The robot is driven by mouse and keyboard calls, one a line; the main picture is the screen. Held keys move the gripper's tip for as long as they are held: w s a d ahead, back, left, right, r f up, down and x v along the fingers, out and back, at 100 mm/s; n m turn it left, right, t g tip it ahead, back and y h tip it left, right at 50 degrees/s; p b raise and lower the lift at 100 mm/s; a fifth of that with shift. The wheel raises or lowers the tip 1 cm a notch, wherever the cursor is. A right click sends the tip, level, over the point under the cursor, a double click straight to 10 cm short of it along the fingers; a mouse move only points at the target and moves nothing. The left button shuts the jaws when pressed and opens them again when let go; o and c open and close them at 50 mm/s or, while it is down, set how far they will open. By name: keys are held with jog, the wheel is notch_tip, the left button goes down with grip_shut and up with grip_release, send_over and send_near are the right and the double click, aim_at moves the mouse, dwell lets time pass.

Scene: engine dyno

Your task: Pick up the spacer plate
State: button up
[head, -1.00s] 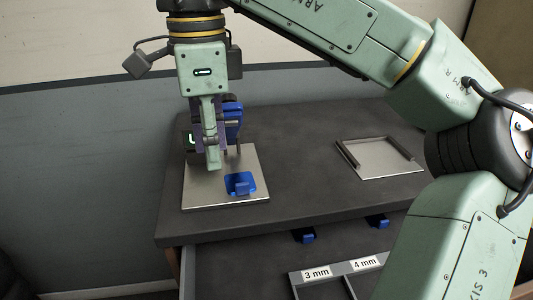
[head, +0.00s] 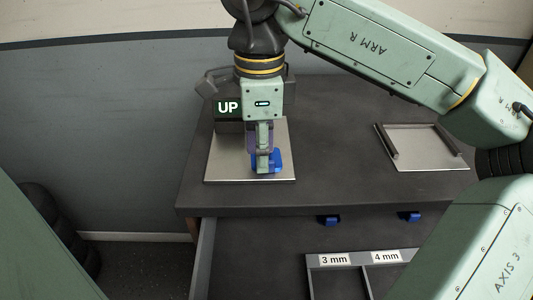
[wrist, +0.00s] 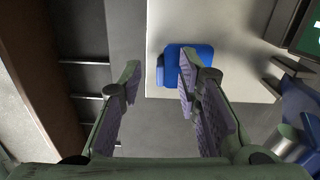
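The spacer plate, a small blue plate with an upright tab, lies on a bright metal base plate (head: 222,165) on the dark bench top. In the head view my gripper (head: 263,172) points down over it and hides much of the blue plate (head: 277,160). In the wrist view the blue plate (wrist: 200,52) lies just beyond my fingertips (wrist: 158,78). My gripper is open, and the tab shows in the gap, nearer the right finger. No grip on it shows.
A metal tray with dark rails (head: 428,155) lies to the right. Below, an open drawer holds compartments labelled 3 mm (head: 335,260) and 4 mm (head: 386,256), with blue tabs (head: 329,221) behind them.

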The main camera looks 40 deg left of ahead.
jog(key=shift+f, duration=1)
grip_shut()
